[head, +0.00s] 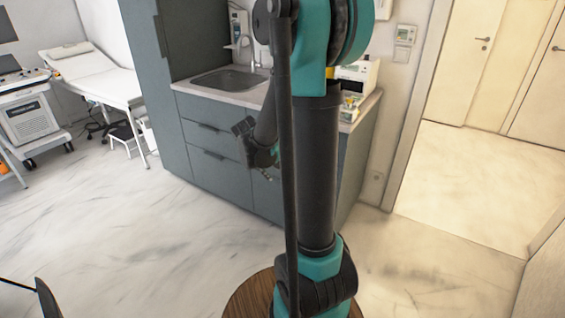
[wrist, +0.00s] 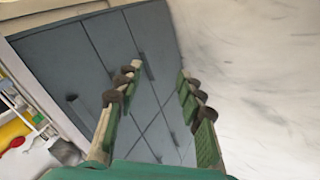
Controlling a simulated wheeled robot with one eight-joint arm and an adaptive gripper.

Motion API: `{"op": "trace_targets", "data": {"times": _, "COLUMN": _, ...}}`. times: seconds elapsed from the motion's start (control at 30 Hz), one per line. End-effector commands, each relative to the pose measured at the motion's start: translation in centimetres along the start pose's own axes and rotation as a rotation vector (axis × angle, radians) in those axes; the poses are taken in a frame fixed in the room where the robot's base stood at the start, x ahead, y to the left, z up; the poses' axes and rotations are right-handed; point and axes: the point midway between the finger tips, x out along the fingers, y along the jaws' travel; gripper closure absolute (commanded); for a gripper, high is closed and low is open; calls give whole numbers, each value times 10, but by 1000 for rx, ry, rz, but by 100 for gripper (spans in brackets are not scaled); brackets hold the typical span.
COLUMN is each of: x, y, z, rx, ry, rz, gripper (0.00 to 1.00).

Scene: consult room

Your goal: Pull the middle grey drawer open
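The grey cabinet stands under the sink, its fronts stacked in rows and all looking flush and closed. The middle grey drawer (head: 214,138) has a dark handle near its top edge (head: 208,127). My gripper (head: 264,172) is in front of the cabinet, right of that handle in the head view, pointing down toward the fronts; my arm partly covers it. In the wrist view the two fingers (wrist: 164,76) are spread with nothing between them, facing the tilted cabinet fronts (wrist: 150,35). A small dark handle (wrist: 72,97) shows left of the fingers. Contact with the cabinet is not visible.
A sink (head: 228,79) is set in the countertop (head: 255,97). A tall grey cupboard (head: 150,90) adjoins on the left. An examination bed (head: 90,75) and a wheeled machine (head: 30,120) stand further left. The marble floor (head: 140,220) before the cabinet is clear.

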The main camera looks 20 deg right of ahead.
Motion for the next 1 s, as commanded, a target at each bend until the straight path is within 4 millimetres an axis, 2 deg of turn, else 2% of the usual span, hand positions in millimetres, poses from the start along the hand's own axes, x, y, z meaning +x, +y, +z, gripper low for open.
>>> {"op": "trace_targets", "data": {"times": 0.03, "x": 8, "y": 3, "z": -17, "rx": -15, "ry": -4, "rz": 32, "gripper": 62}}
{"op": "trace_targets", "data": {"times": 0.1, "x": 19, "y": 8, "z": -36, "rx": -36, "ry": -11, "rz": 83, "gripper": 62}}
{"op": "trace_targets", "data": {"times": 0.3, "x": 53, "y": 18, "z": -89, "rx": -89, "ry": -29, "rz": 228, "gripper": 62}}
{"op": "trace_targets", "data": {"times": 0.5, "x": 89, "y": 19, "z": -136, "rx": -136, "ry": -45, "rz": 375, "gripper": 62}}
{"op": "trace_targets", "data": {"times": 0.8, "x": 144, "y": 5, "z": -191, "rx": -193, "ry": -60, "rz": 598, "gripper": 62}}
{"op": "trace_targets", "data": {"times": 1.0, "x": 181, "y": -14, "z": -215, "rx": -222, "ry": -65, "rz": 750, "gripper": 62}}
